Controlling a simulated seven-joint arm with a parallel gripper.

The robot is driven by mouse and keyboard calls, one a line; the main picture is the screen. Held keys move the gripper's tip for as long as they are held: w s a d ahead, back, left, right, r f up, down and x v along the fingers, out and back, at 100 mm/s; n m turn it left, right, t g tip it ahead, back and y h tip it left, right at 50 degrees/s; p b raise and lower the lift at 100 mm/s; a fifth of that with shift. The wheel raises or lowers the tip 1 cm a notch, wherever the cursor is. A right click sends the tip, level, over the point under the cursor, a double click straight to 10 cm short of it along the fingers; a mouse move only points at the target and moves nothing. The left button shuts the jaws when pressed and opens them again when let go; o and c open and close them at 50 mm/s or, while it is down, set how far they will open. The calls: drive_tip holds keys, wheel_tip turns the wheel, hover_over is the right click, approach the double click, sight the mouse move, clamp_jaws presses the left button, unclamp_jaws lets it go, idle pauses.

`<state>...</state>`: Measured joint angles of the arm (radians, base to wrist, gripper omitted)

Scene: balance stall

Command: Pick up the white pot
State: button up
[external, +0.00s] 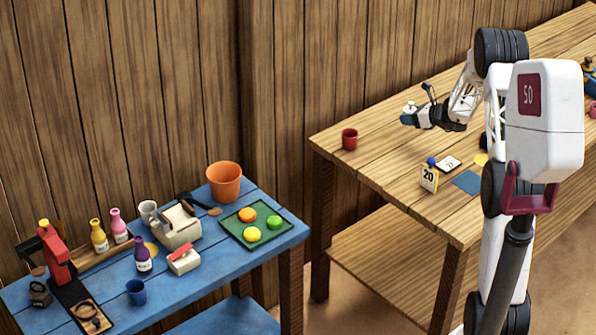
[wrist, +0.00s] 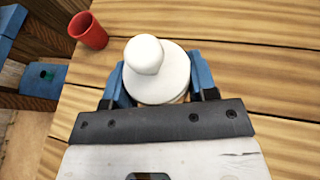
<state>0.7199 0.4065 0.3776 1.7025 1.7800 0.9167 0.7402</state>
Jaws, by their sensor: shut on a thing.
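The white pot (wrist: 163,80) is between the two blue fingers of my gripper (wrist: 160,82) in the wrist view, its round knob toward the camera. My gripper is shut on it. In the external view my gripper (external: 410,117) is over the far left part of the wooden table (external: 385,165), with the small white pot (external: 409,107) at its fingertips. The pot appears to be held above the tabletop. Its underside is hidden.
A red cup (external: 349,139) stands left of my gripper on the same table and also shows in the wrist view (wrist: 88,31). A card marked 20 (external: 429,179), a blue ball (external: 431,161) and a blue square (external: 467,182) are nearer the front. A blue table (external: 215,262) with several items stands left.

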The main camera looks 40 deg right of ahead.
drive_tip(key=shift+r, duration=1.3)
